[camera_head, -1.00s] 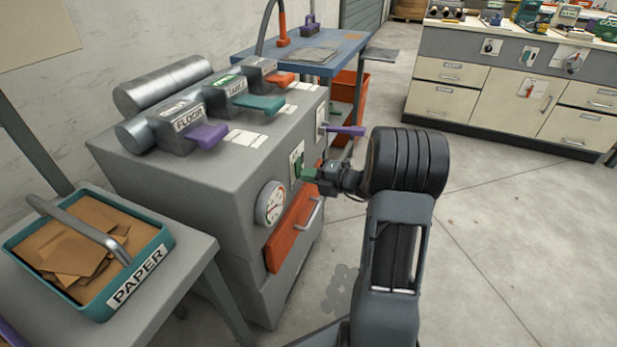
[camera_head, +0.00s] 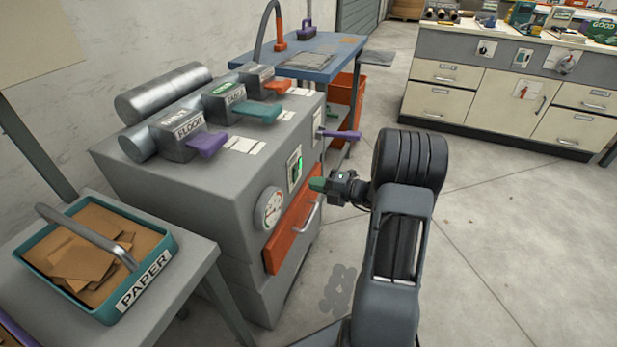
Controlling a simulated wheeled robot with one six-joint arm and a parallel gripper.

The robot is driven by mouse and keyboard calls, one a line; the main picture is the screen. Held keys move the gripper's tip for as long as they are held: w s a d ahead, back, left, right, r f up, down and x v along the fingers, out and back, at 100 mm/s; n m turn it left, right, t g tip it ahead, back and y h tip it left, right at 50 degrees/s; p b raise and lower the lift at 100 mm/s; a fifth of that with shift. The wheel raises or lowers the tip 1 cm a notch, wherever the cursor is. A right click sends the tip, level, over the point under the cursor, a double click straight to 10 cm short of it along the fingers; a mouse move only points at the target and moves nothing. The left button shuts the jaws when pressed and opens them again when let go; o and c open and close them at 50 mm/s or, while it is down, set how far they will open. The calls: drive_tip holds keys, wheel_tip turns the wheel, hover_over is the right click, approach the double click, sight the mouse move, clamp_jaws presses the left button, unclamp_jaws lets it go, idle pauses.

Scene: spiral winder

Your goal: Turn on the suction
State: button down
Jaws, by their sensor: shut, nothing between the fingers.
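The grey suction cabinet (camera_head: 190,205) stands left of centre. A small switch plate (camera_head: 294,170) on its front face shows a bright green lit spot. A round white gauge (camera_head: 270,209) sits below and left of the plate; its needle is too small to read. My gripper (camera_head: 317,184) is just right of the switch plate and a little in front of it, apart from it. Its green-tipped fingers are shut with nothing between them.
Purple (camera_head: 207,145), teal (camera_head: 258,110) and orange (camera_head: 279,86) levers sit on the cabinet top. A purple handle (camera_head: 341,135) juts from its front, near my gripper. An orange drawer (camera_head: 293,233) is below. A paper tray (camera_head: 150,285) stands left. The floor at right is clear.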

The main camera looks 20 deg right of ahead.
drive_tip(key=f+p+v, duration=0.2)
drive_tip(key=v, duration=0.8)
idle(0.3)
